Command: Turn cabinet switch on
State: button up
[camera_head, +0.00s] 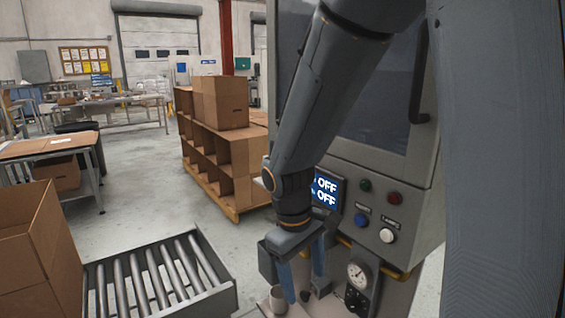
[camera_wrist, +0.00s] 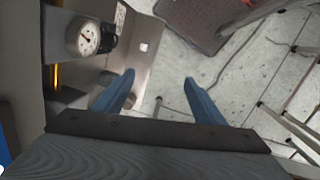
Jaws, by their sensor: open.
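A grey cabinet (camera_head: 408,165) stands at the right in the head view. Its sloped panel carries a small screen (camera_head: 326,192) that reads OFF on two lines, partly hidden by my arm. Beside the screen are a green button (camera_head: 365,185), a red button (camera_head: 395,198), a blue button (camera_head: 361,220) and a white button (camera_head: 387,235). Below the panel is a black knob (camera_head: 355,299) under a round gauge (camera_head: 358,272). I cannot tell which control is the switch. My gripper (camera_head: 304,300) is open and empty, pointing down left of the gauge. The wrist view shows its blue fingers (camera_wrist: 158,76) apart.
A roller conveyor (camera_head: 150,275) and a cardboard box (camera_head: 35,250) are at the lower left. A shelf of boxes (camera_head: 215,160) stands behind. The wrist view shows a dark mat (camera_wrist: 200,20) and thin metal legs.

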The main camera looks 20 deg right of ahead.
jog(key=w+a+r+n+t+h, duration=0.2)
jog(key=w+r+n+h, duration=0.3)
jog(key=w, duration=0.4)
jog(key=w+a+r+n+t+h+p, duration=0.1)
jog(key=w+a+r+n+h, duration=0.1)
jog(key=w+r+n, duration=0.65)
jog(key=w+a+r+n+t+h, duration=0.2)
jog(key=w+r+n+h, duration=0.15)
jog(key=w, duration=0.75)
jog(key=p+x, duration=0.2)
jog(key=x, duration=0.5)
jog(key=shift+s+d+r+m+h, duration=0.2)
jog(key=shift+r+m+h, duration=0.1)
jog(key=shift+h, duration=0.05)
jog(key=c, duration=1.1)
jog(key=shift+o, duration=0.2)
